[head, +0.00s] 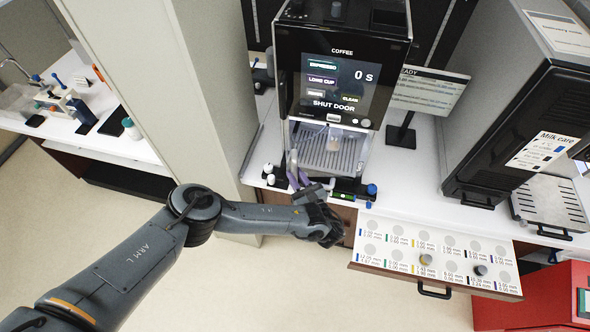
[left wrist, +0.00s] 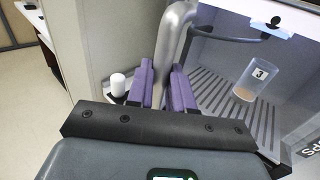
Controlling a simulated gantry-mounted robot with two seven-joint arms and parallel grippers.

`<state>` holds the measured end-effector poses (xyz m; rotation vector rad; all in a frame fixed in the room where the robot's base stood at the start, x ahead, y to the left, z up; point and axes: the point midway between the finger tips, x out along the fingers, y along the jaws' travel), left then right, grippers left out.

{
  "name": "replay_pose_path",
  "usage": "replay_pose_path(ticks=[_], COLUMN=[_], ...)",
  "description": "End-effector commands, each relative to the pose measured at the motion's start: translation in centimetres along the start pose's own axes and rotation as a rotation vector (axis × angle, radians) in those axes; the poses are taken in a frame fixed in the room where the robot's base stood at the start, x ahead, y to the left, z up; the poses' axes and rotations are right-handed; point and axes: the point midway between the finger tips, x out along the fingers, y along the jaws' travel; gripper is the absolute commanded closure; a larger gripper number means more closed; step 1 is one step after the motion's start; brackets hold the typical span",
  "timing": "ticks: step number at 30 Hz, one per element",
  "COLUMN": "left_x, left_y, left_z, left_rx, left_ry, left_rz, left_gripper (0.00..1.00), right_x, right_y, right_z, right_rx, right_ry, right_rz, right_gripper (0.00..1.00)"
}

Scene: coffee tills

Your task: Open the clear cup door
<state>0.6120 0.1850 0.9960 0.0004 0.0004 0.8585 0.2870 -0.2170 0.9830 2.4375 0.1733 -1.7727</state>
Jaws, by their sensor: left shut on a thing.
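The coffee machine (head: 345,75) stands on the white counter, its screen reading "SHUT DOOR". Its lit cup bay (head: 345,160) has a slatted floor, and a clear cup marked 3 (left wrist: 250,82) tilts in the picture there, with a little brown stuff in its bottom. My left gripper (head: 298,172) is at the bay's left front edge. In the left wrist view its purple fingers (left wrist: 166,85) are shut on a grey upright bar, the cup door handle (left wrist: 175,45). The clear pane itself is hard to make out, so I cannot tell how far the door stands open.
An open drawer (head: 360,257) with labelled round slots juts out below the counter at right. Small bottles stand by the machine's left foot, including a white one (left wrist: 118,82). A second machine (head: 535,110) stands at right, and a red cabinet (head: 530,300) is below it.

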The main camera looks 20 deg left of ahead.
Motion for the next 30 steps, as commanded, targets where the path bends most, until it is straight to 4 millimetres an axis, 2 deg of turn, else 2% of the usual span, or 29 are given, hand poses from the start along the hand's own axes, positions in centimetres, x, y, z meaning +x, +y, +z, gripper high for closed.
replay_pose_path(ticks=[16,30], left_x=[-0.8,-5.5], left_y=[-0.1,-0.5], left_z=[0.0,0.0], left_rx=[0.001,0.000], left_ry=[0.002,0.004], left_rz=[-0.002,-0.004], left_gripper=[1.00,1.00], right_x=[-0.2,-1.2], right_y=[0.1,0.1], right_z=[0.0,-0.4], right_rx=[-0.005,-0.001], right_ry=[-0.001,-0.001], right_rz=[0.004,0.001], right_gripper=[0.00,0.00])
